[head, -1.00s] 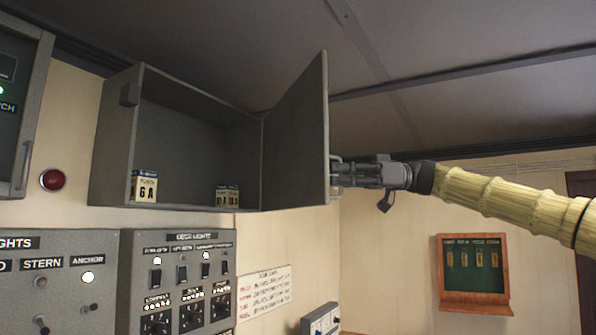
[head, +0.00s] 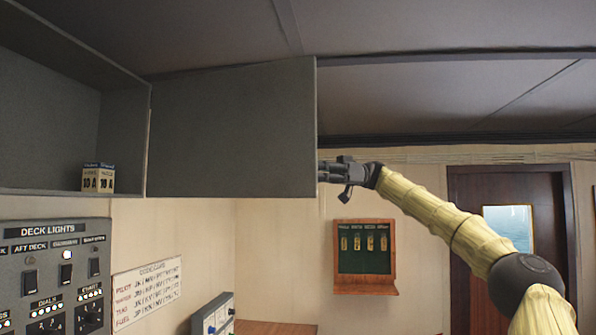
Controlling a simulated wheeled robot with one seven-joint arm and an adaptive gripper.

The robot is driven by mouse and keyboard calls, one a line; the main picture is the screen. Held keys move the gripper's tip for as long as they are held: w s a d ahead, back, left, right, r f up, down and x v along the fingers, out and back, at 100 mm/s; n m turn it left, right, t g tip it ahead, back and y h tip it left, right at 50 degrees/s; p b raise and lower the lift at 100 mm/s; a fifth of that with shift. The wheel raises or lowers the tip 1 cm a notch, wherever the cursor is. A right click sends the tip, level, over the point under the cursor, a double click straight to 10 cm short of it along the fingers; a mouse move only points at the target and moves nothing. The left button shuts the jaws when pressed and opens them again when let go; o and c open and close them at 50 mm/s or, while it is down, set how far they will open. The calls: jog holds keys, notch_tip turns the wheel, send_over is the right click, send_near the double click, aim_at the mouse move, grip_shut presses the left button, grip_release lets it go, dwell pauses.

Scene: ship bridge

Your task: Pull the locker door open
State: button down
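The grey locker (head: 45,100) is mounted on the wall at upper left, with its interior in view. Its door (head: 232,130) is swung wide on its right-hand hinge, and its broad inner face is toward the camera. My gripper (head: 325,170) is at the door's free right edge, low down. The door hides the fingertips and any handle, so I cannot tell whether the fingers are closed on anything.
A wooden key cabinet (head: 365,255) and a brown door (head: 505,235) are on the far wall.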

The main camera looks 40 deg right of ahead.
jog(key=shift+w+d, duration=0.1)
jog(key=c, duration=1.8)
grip_release()
jog(key=shift+s, duration=0.2)
jog(key=shift+c, duration=0.2)
jog(key=shift+d, duration=0.1)
jog(key=d, duration=0.8)
jog(key=shift+s, duration=0.4)
jog(key=shift+a, duration=0.1)
